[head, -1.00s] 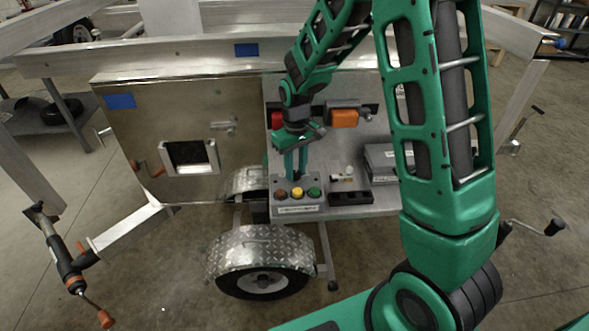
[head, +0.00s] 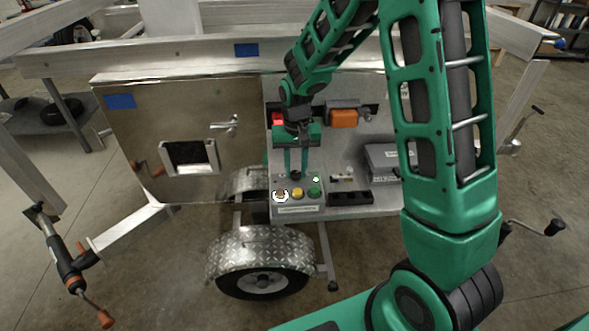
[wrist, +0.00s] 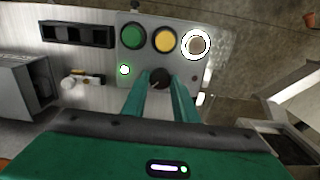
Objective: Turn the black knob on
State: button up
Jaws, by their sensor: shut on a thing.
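The black knob (head: 296,175) is on a grey control box (head: 298,209) on the trailer's shelf. It also shows in the wrist view (wrist: 159,77), between my two green fingertips. My gripper (head: 296,168) reaches down from above and is shut on the knob, one finger on each side. On the box are a green button (wrist: 133,36), a yellow button (wrist: 164,39) and a reddish-brown button (wrist: 196,44) with a bright white ring.
A black slotted tray (head: 351,198) and a grey case (head: 388,163) are beside the box. An orange light (head: 343,118) and a lit red light (head: 278,119) are behind. A metal cabinet (head: 119,145) stands left; a wheel fender (head: 258,246) is below.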

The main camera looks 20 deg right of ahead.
aim_at(296, 173)
jog(key=shift+w+r, duration=0.1)
jog(key=shift+w, duration=0.1)
jog(key=o, duration=1.1)
jog(key=shift+c, duration=0.2)
jog(key=shift+s, duration=0.1)
notch_tip(296, 173, up, 11)
jog(key=shift+f, duration=0.2)
